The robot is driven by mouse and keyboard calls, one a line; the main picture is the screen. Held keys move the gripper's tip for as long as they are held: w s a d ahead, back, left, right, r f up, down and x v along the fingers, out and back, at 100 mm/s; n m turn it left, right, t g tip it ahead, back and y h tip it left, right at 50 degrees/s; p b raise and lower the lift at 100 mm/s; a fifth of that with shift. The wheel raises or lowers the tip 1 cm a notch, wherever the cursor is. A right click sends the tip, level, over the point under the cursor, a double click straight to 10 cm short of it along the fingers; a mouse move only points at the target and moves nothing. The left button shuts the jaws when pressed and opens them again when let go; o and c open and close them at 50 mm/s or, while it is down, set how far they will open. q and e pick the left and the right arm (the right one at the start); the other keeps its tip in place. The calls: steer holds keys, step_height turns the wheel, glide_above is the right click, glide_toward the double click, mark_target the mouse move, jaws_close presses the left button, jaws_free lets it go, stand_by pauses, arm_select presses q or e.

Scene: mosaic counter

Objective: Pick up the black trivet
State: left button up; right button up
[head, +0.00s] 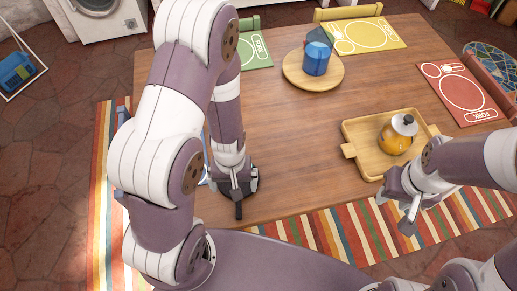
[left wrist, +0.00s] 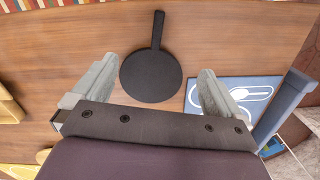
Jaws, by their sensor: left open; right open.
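The black trivet (left wrist: 150,76), a flat round disc with a straight handle, lies on the wooden table in the left wrist view. It sits between and beyond the two grey fingers of my left gripper (left wrist: 155,88), which are spread wide and empty. In the head view the left gripper (head: 237,184) points down over the table's near edge area. It hides most of the trivet; a dark strip that looks like its handle (head: 239,210) shows below. My right gripper (head: 396,212) is open and empty near the table's front right edge.
A wooden tray (head: 357,133) with an orange teapot (head: 396,138) stands near my right gripper. A round board (head: 292,76) holds a blue cup (head: 316,60). Yellow (head: 385,42), green and red (head: 464,92) placemats lie around; a blue placemat (left wrist: 215,84) lies beside the trivet. The table's middle is clear.

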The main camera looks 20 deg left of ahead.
arm_select(q)
steer(key=shift+t, duration=0.4)
steer(key=f+b, duration=0.5)
steer(key=shift+d+f, duration=0.1)
steer(key=shift+d, duration=0.15)
steer(key=f+b, duration=0.1)
steer(key=w+f, duration=0.1)
steer(key=f, duration=0.1)
steer(key=shift+w+a+f+b, duration=0.1)
steer(key=shift+a+f+b, duration=0.1)
steer(key=shift+b, duration=0.15)
step_height(320, 180, down, 4)
steer(key=shift+r+b, duration=0.25)
steer(key=shift+b, duration=0.7)
arm_select(e)
step_height(320, 180, down, 8)
steer(key=s, duration=0.1)
steer(key=shift+d, duration=0.25)
arm_select(q)
steer(key=c, duration=1.2)
jaws_close()
arm_select(e)
steer(key=shift+s, duration=0.15)
